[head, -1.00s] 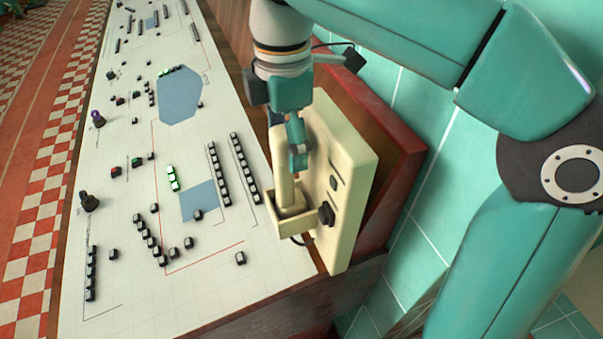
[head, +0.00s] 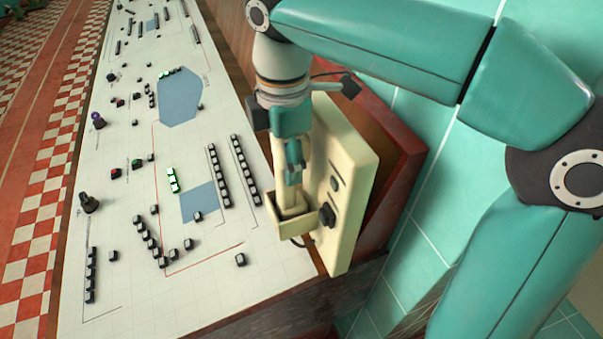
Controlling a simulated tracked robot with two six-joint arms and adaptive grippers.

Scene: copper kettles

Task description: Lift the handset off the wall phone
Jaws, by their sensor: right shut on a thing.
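The cream wall phone (head: 346,191) is a boxy unit at the right edge of the control panel, with a dark knob on its face. Its cream handset (head: 284,184) stands upright with its lower end in the cradle (head: 291,226). My right gripper (head: 293,172) comes down from above and is shut on the handset around its middle part. The gripper and wrist hide the handset's upper end. My left gripper is not in view.
The white control panel (head: 130,215) with several small dark buttons lies left of the phone. A dark red wooden frame (head: 405,150) stands behind the phone, against teal wall tiles (head: 395,262). A checkered floor (head: 45,195) is at far left.

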